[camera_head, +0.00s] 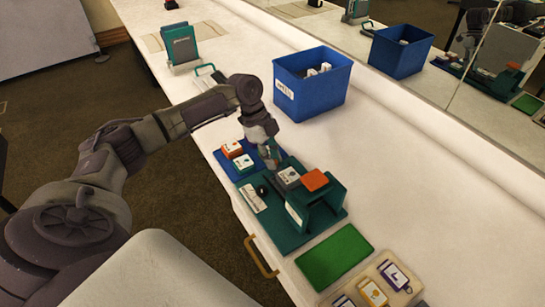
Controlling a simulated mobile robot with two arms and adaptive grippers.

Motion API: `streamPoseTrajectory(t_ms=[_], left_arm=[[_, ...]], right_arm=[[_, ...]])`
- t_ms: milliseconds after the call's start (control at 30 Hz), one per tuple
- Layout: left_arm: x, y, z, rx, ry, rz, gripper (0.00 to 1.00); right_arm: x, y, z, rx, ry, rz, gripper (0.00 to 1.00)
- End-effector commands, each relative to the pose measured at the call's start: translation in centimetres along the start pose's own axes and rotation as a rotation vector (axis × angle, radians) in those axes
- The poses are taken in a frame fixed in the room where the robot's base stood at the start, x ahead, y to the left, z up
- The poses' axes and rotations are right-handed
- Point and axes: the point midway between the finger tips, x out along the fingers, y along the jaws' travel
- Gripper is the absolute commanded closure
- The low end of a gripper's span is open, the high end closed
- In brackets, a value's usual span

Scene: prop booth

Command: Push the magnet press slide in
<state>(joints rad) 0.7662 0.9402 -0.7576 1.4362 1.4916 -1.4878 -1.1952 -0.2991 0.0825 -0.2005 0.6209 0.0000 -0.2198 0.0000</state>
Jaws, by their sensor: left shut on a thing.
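The teal magnet press (276,234) sits on the white counter, its raised frame at the right end of its base. A grey block with a white label (288,177) and an orange block (314,180) show at its top. My left gripper (271,160) points down at the far left side of the press, beside the grey block. It is shut on a part there that looks like the press slide; the fingers hide most of the grip. A black knob (262,190) and a white label plate (253,199) are on the base. My right gripper is not in view.
A blue tray (229,172) with orange and white pieces lies left of the press. A blue bin (312,98) stands behind. A green mat (334,257) and a tray of labelled tags (372,292) lie in front. Counter right of the press is clear, up to a mirror.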

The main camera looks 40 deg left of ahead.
Motion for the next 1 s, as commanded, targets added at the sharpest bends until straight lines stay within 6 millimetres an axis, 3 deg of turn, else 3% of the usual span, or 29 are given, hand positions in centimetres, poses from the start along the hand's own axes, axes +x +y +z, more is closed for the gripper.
streamPoseTrajectory(t_ms=[267,500,633,1000], left_arm=[[0.0,0.3,-0.7,0.001,-0.001,0.003,1.00],[1.5,2.9,-5.2,0.004,0.000,0.009,1.00],[2.6,4.0,-7.1,0.002,-0.001,0.007,1.00],[3.4,4.4,-7.9,0.001,0.004,0.004,1.00]], right_arm=[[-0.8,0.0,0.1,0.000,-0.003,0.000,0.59],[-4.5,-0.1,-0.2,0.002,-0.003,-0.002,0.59],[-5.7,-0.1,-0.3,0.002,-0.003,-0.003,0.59],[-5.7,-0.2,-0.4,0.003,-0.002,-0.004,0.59]])
